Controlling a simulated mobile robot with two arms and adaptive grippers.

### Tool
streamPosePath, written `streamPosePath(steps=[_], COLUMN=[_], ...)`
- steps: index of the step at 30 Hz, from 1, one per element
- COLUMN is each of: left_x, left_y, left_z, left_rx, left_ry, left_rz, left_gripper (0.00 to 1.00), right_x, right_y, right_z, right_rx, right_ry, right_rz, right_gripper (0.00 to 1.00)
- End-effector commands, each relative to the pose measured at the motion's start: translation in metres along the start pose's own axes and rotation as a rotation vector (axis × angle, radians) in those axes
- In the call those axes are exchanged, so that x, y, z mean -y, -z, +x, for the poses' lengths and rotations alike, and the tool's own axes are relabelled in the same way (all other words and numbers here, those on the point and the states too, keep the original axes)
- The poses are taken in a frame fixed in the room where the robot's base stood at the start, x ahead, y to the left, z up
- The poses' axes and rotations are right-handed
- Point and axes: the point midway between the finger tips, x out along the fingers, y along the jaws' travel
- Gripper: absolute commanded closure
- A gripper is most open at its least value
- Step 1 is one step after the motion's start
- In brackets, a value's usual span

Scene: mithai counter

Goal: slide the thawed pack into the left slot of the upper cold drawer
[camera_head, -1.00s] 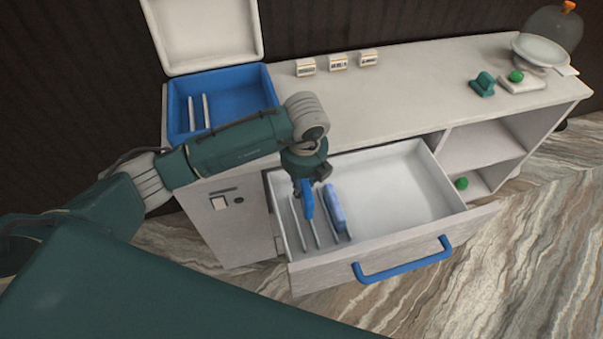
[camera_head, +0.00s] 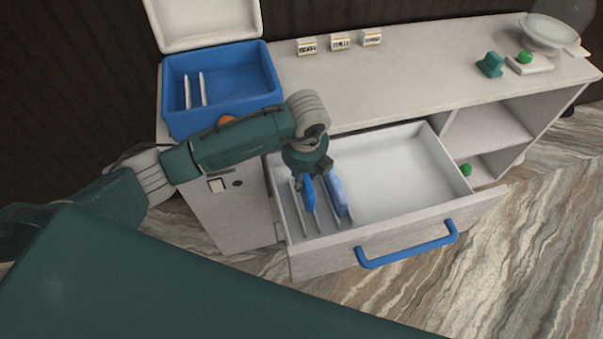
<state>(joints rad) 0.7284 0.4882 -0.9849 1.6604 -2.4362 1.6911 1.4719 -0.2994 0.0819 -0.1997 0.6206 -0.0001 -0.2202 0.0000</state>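My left gripper (camera_head: 308,168) reaches over the left part of the open upper drawer (camera_head: 395,185), pointing down. A flat blue pack (camera_head: 309,194) stands on edge directly under it and appears held between its fingers. The fingertips are mostly hidden by the wrist and pack. The pack's lower end is among the thin pale dividers (camera_head: 313,222) at the drawer's left; I cannot tell whether it touches the floor or which slot it is over. A second, lighter blue pack (camera_head: 337,192) stands just to its right, beside the right-hand divider. My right gripper is not in view.
A blue open-lidded cold box (camera_head: 235,85) with pale dividers stands on the counter's left. Three small label signs (camera_head: 340,42), a teal object (camera_head: 490,64) and a plate (camera_head: 549,30) are on the counter. The drawer's right part is empty. A blue handle (camera_head: 405,250) is on its front.

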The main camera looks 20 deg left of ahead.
Motion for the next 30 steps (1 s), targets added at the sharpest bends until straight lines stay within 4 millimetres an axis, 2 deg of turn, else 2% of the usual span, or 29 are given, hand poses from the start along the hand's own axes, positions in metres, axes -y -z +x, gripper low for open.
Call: streamPosePath(steps=[3, 30], left_x=[0.000, 0.000], left_y=[0.002, 0.012], left_z=[0.012, 0.082], left_rx=[0.000, 0.001], left_ry=[0.000, 0.000], left_rz=[0.000, -0.001], left_gripper=[1.00, 1.00], right_x=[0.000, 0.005], right_y=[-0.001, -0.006], right_z=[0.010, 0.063], right_rx=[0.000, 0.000], right_ry=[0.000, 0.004], right_rz=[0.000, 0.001], right_gripper=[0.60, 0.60])
